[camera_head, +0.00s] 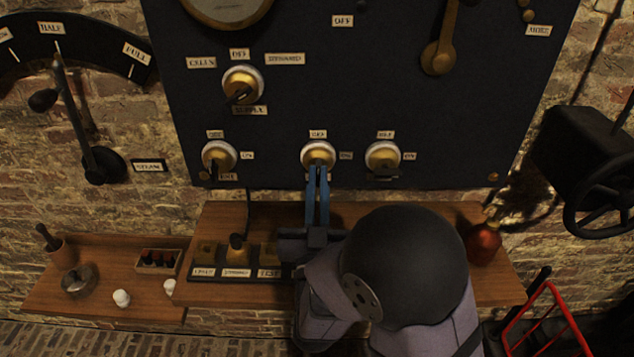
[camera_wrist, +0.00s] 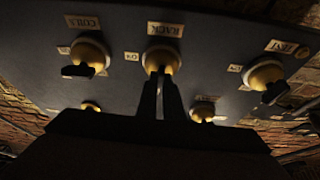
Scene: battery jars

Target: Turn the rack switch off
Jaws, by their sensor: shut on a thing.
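The rack switch (camera_head: 318,152) is the middle of three brass and white rotary knobs along the bottom of the dark panel. It has an OFF tag above it and an ON tag to its right. In the wrist view the switch (camera_wrist: 162,57) sits under a RACK tag (camera_wrist: 165,29). My gripper (camera_head: 318,170) reaches up to it from below, with its blue fingers shut on the switch's handle. The fingertips also show in the wrist view (camera_wrist: 161,80). The handle is hidden by the fingers, so I cannot tell which way it points.
Similar knobs flank the switch, one at left (camera_head: 219,156) and one at right (camera_head: 384,155). Another knob (camera_head: 242,84) sits above left. A wooden shelf (camera_head: 400,217) below the panel holds a labelled block (camera_head: 235,274) and a red flask (camera_head: 483,240). A handwheel (camera_head: 600,205) is at far right.

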